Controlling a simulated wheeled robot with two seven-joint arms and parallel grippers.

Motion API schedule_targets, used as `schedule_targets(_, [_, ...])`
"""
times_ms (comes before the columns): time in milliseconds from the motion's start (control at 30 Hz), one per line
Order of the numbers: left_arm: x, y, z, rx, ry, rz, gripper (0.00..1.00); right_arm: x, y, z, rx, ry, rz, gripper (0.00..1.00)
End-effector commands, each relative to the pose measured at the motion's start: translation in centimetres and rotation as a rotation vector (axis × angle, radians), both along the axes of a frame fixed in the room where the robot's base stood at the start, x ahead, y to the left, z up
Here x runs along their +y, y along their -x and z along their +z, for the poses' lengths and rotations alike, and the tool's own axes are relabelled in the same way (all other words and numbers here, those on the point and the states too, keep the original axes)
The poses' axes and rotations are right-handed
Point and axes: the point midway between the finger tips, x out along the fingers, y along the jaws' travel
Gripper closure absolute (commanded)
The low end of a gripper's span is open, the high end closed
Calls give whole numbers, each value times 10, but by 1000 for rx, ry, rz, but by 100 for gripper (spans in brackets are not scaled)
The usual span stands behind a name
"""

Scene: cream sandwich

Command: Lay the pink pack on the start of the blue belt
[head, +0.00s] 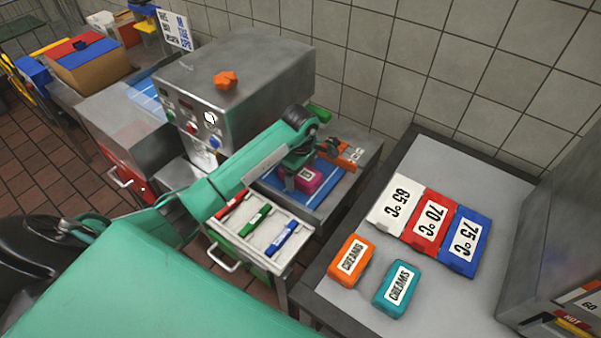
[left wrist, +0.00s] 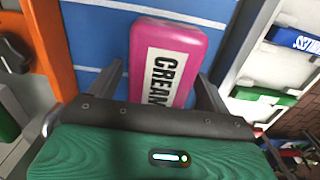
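My right gripper is out of view.
An orange guide (head: 340,155) stands beside the belt. A metal machine (head: 235,85) is behind my left arm. An open drawer (head: 262,232) holds red, green and blue pieces. The right table carries temperature cards (head: 430,218) and orange (head: 350,262) and teal packs (head: 396,290).

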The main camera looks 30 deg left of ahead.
Motion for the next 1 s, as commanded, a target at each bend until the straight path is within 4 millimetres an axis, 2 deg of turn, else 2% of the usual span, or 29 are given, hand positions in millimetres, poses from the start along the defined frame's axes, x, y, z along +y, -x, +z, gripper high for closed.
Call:
schedule_targets(300, [0, 0, 1, 0, 0, 0, 13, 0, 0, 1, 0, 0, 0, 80])
schedule_targets(467, [0, 0, 15, -1, -1, 0, 13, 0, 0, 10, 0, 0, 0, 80])
schedule_targets(567, [1, 0, 32, -2, -2, 0, 13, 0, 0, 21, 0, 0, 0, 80])
schedule_targets(800, [1, -1, 86, -3, -3, 0, 13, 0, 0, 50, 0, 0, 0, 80])
schedule_targets(1000, [1, 0, 120, -1, -3, -1, 13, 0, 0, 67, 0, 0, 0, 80])
